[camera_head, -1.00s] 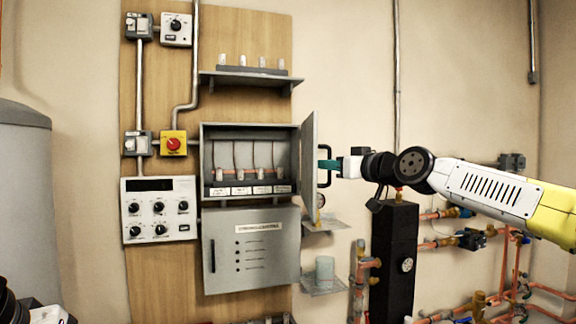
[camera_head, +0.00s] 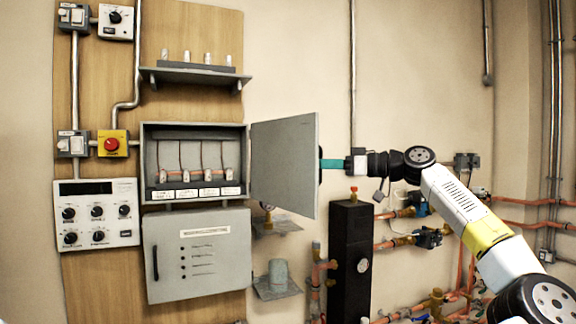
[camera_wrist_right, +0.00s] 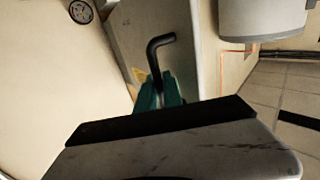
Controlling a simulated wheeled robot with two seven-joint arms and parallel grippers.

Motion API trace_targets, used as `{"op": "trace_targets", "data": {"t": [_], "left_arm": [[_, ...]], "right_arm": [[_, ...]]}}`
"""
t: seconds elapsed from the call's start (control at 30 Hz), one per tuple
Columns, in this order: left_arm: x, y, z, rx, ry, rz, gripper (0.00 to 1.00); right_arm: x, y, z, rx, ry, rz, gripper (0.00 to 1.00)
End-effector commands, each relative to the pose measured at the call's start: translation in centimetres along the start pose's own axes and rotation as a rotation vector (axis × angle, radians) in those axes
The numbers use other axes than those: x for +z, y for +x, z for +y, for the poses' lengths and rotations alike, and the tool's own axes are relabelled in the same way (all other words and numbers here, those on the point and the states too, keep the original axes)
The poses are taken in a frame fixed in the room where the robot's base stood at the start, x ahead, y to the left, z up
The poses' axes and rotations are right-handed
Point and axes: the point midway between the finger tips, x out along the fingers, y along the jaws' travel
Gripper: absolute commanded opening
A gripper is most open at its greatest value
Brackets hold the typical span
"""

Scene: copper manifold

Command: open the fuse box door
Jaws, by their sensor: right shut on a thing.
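The grey fuse box (camera_head: 148,160) is mounted on the wooden board, with several fuses and wires inside it. Its door (camera_head: 284,165) is hinged on the right side and stands wide open, swung out to the right. My right gripper (camera_head: 324,165) is at the door's outer edge, mostly behind the panel in the head view. In the right wrist view its teal fingers (camera_wrist_right: 160,92) are shut on the black door handle (camera_wrist_right: 160,42). My left gripper is not in view.
A lower grey cabinet (camera_head: 197,255) with a closed front sits below the box. A shelf (camera_head: 195,76) is above it. Small ledges (camera_head: 276,288), a black column (camera_head: 349,262) and copper pipes (camera_head: 400,241) stand to the right, below my right arm.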

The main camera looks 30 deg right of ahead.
Motion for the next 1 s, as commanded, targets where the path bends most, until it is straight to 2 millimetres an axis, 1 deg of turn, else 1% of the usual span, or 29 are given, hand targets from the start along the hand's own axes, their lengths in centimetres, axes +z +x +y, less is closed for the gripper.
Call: {"op": "trace_targets", "data": {"t": [0.33, 0.37, 0.4, 0.67, 0.77, 1.0], "left_arm": [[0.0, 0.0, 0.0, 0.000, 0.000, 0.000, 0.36], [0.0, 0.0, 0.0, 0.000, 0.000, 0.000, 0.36], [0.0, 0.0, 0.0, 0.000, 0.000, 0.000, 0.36], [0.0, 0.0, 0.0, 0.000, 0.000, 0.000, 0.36], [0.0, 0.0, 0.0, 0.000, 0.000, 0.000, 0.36], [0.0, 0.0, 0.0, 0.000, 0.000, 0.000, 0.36]], "right_arm": [[-0.3, 0.1, -0.1, -0.002, 0.000, 0.005, 0.00], [-0.3, 0.1, -0.1, -0.002, 0.000, 0.005, 0.15], [-0.3, 0.1, -0.1, -0.002, 0.000, 0.005, 0.20], [-0.2, -0.1, 0.0, -0.001, -0.001, 0.003, 0.20], [-0.1, -0.8, 0.1, 0.001, 0.000, 0.002, 0.20], [-0.2, -4.8, 0.1, 0.001, 0.000, 0.004, 0.20]]}}
